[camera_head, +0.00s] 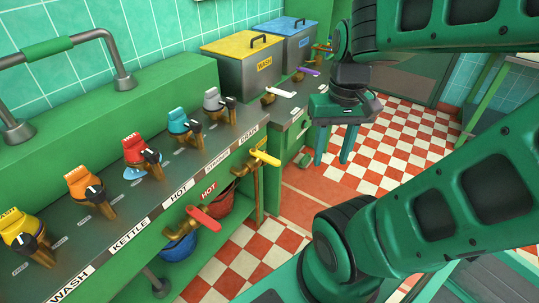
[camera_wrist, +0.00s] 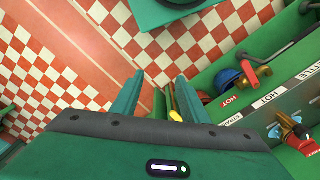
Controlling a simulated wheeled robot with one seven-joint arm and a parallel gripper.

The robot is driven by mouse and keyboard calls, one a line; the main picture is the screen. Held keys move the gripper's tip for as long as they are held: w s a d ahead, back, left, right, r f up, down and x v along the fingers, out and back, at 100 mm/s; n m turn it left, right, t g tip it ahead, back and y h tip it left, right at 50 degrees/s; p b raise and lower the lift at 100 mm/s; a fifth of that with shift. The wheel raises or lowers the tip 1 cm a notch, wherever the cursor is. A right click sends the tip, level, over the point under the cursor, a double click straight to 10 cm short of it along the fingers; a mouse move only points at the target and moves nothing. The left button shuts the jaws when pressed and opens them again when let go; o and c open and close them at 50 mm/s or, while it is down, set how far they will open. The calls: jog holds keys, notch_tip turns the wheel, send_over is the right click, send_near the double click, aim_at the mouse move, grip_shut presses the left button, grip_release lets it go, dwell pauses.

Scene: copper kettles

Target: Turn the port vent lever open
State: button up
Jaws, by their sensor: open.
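No label reading port vent is legible, so I cannot tell which lever it is. A red lever (camera_head: 203,218) and a yellow lever (camera_head: 265,158) sit on brass valves at the front of the green counter. A white lever (camera_head: 281,92) and a purple lever (camera_head: 309,71) sit farther back. My gripper (camera_head: 333,162) is open and empty, pointing down over the floor right of the counter, apart from all levers. In the wrist view, its fingers (camera_wrist: 160,80) stand apart, with the yellow lever (camera_wrist: 175,116) beyond them and the red lever (camera_wrist: 250,73) to the right.
Coloured valve knobs (camera_head: 135,148) line the labelled counter (camera_head: 160,210). A yellow-lidded box (camera_head: 242,68) and a blue-lidded box (camera_head: 290,43) stand at the back. A blue bucket (camera_head: 178,247) and a red bucket (camera_head: 220,201) sit below the counter. The checkered floor (camera_head: 385,135) is open.

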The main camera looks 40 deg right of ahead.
jog(key=w+d+f+n, duration=0.1)
jog(key=w+f+n, duration=0.15)
jog(key=w, duration=0.45)
jog(key=w+d+f+n, duration=0.1)
jog(key=w+d+n, duration=0.15)
jog(key=w, duration=0.45)
jog(key=n, duration=0.5)
send_over(270, 159)
notch_tip(270, 159, down, 8)
jog(key=f, duration=0.1)
notch_tip(270, 159, down, 10)
jog(key=shift+s+d+r, duration=0.1)
jog(key=shift+d, duration=0.05)
grip_shut()
